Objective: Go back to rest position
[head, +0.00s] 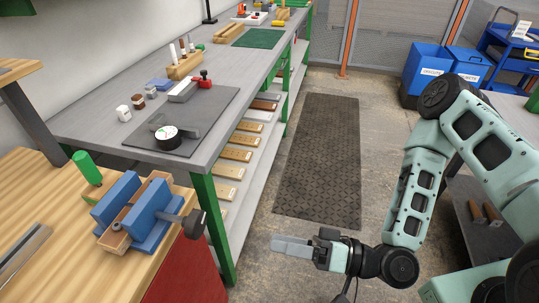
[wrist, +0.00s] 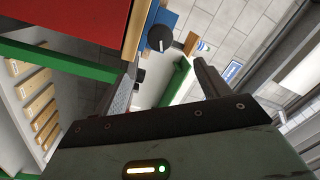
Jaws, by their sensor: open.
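My gripper (head: 292,246) is at the lower middle of the head view, over the floor to the right of the wooden bench. It points left toward the benches and touches nothing. In the wrist view my gripper (wrist: 165,85) shows its two fingers apart with nothing between them. My mint-green arm is bent at the right of the head view.
A wooden bench (head: 45,170) with a blue vise (head: 148,215) stands at lower left. A long grey workbench (head: 80,130) with green legs holds tools and a shelf of boards. A dark floor mat (head: 320,160) lies clear. Blue bins (head: 425,65) stand at the back right.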

